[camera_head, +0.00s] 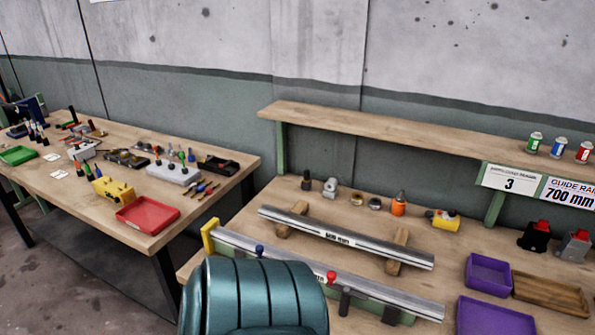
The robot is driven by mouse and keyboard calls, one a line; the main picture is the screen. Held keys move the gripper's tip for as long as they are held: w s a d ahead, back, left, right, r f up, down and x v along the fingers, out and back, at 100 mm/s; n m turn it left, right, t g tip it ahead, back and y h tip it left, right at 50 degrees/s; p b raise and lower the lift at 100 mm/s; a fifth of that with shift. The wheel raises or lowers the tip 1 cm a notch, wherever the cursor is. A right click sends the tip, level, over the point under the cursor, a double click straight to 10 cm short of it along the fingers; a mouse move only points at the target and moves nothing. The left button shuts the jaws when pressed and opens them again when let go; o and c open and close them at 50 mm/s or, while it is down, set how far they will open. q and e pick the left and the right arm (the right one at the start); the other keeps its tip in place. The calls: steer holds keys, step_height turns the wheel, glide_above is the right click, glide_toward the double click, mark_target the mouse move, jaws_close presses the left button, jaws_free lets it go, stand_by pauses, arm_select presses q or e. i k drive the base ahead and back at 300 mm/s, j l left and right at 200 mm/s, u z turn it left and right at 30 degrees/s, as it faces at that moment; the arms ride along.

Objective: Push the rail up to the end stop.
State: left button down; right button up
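A long silver rail (400,299) lies along a green fixture (360,292) at the front of the right bench. A yellow plate (208,236), which looks like the end stop, stands at the fixture's left end. I cannot tell whether the rail touches it. A blue knob (259,250) and a red knob (331,277) stand along the fixture. A second silver rail (390,250) with a white label rests behind on two wooden blocks (398,252). A large teal ribbed shape in the foreground hides part of the fixture's front. Neither gripper shows.
Purple trays (493,318) and a wooden tray (553,294) sit at the right. Bottles and a yellow tool (445,220) stand behind the rails. A shelf (400,127) runs above the bench. A second bench at left holds tools and a red tray (147,214).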

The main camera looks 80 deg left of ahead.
mark_target(434, 311)
steer(key=j+u, duration=0.15)
steer(key=u, duration=0.3)
steer(key=j+u, duration=0.1)
steer(key=u, duration=0.3)
steer(key=j+u, duration=0.15)
steer(key=u, duration=0.3)
steer(key=i+j+u, duration=0.1)
steer(key=u, duration=0.35)
